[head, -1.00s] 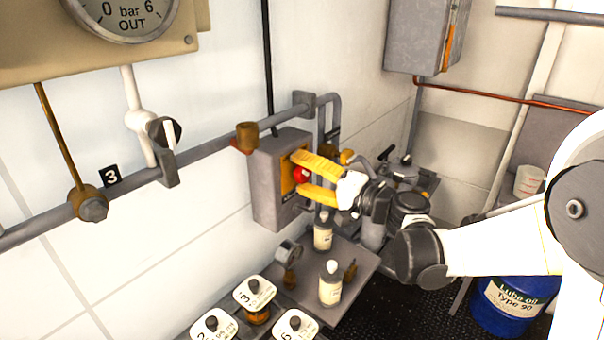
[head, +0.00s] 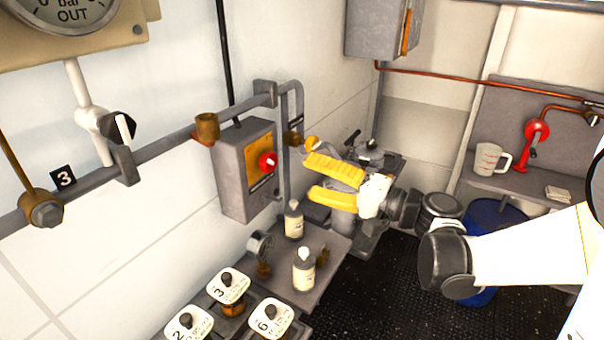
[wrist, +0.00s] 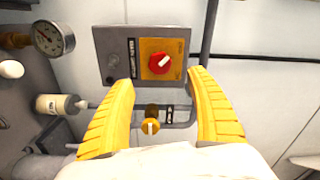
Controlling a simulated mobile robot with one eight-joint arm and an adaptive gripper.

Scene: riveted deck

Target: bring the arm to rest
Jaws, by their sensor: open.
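My gripper (head: 312,180) has yellow fingers, spread apart with nothing between them. In the head view it is in the air to the right of the grey switch box (head: 232,172), apart from it. The box has a yellow plate and a red rotary knob (head: 267,162). In the wrist view the red knob (wrist: 160,63) faces me beyond the open fingertips (wrist: 161,82), with a white mark on it pointing up and right.
Two pale bottles (head: 303,270) stand on a grey shelf below the box, near a gauge (head: 259,245). Numbered jars (head: 228,287) stand at the front. A pipe (head: 165,140) runs along the wall. A measuring jug (head: 488,159) is on the right bench. Dark floor (head: 400,290) lies below.

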